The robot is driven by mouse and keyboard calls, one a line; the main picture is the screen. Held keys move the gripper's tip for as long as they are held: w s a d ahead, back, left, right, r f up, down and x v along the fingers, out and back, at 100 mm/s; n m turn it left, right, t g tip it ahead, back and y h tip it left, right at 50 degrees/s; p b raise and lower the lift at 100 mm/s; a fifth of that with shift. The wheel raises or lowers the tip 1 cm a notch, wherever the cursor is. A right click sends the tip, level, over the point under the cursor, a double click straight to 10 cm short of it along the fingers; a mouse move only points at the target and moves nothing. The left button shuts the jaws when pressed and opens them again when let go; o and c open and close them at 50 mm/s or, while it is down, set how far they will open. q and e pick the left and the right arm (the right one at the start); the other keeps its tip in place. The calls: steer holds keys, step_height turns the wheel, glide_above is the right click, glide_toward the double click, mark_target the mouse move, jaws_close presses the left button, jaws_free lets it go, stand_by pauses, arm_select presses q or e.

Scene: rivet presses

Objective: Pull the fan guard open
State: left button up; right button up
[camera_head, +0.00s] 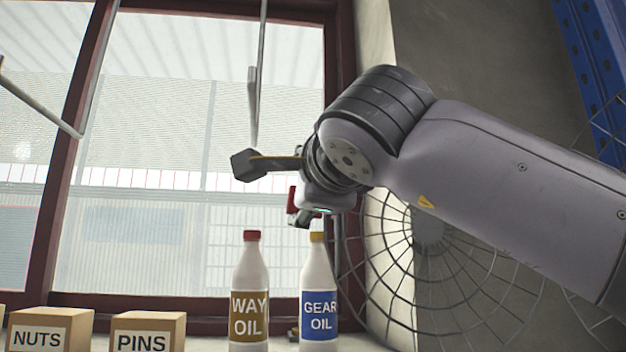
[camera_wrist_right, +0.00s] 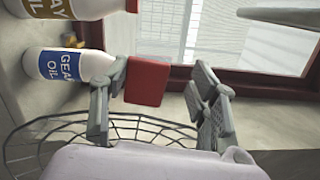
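The fan guard (camera_head: 400,250) is a round dark wire cage at the right in the head view, partly hidden behind my right arm. Its curved wires also cross the lower left of the right wrist view (camera_wrist_right: 150,129). My right gripper (camera_head: 270,187) is at the guard's upper left, in front of the window. Its fingers (camera_wrist_right: 163,90) are spread apart. A flat red piece (camera_wrist_right: 147,81) lies between them, close to the left finger, with a gap to the right one. I cannot tell whether it belongs to the guard. My left gripper is not in view.
A way oil bottle (camera_head: 249,290) and a gear oil bottle (camera_head: 318,290) stand below the gripper, left of the guard. Boxes of nuts (camera_head: 50,325) and pins (camera_head: 150,325) stand at the lower left. Thin grey rods (camera_head: 254,110) cross the window. A blue perforated panel (camera_head: 590,50) is at the upper right.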

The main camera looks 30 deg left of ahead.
steer(key=v, duration=1.1)
steer(key=shift+s+d+r, duration=0.1)
steer(key=shift+s+d, duration=0.05)
steer(key=s+d+r+b, duration=0.1)
steer(key=s+d+b, duration=0.2)
steer(key=s, duration=1.6)
steer(key=shift+s, duration=0.3)
stand_by(0.7)
steer(key=shift+r, duration=0.1)
